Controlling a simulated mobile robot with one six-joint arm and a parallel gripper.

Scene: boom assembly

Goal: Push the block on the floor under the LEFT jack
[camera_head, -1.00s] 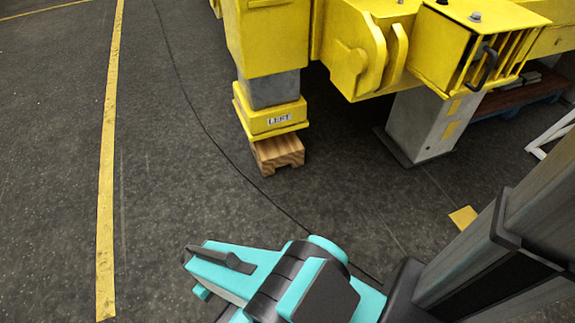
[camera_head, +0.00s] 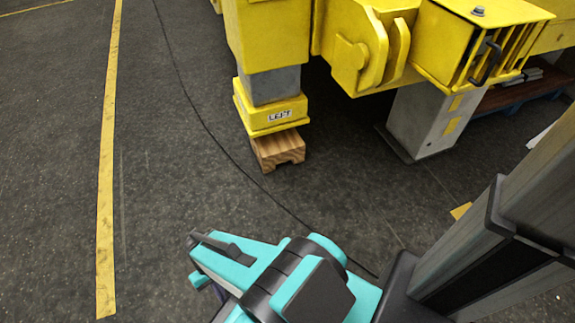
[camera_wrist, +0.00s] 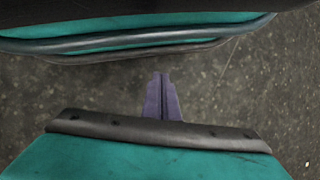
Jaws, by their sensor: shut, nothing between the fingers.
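The left jack (camera_head: 270,116) has a grey leg and a yellow foot with a "LEFT" label, in the middle of the head view. A wooden block (camera_head: 278,152) sits on the floor beneath that foot. Its front end sticks out towards me, and its rear is hidden by the foot. I cannot tell whether the foot touches it. My gripper (camera_wrist: 162,98) shows in the wrist view with its purple-grey fingers together and empty over bare floor. In the head view it is mostly hidden behind my teal arm, well in front of the block and apart from it.
A thin dark cable (camera_head: 205,128) runs across the floor past the block. A yellow line (camera_head: 106,190) lies at the left. A grey support leg (camera_head: 425,125) stands right of the jack beneath the yellow machine (camera_head: 268,35). The floor between arm and block is clear except for the cable.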

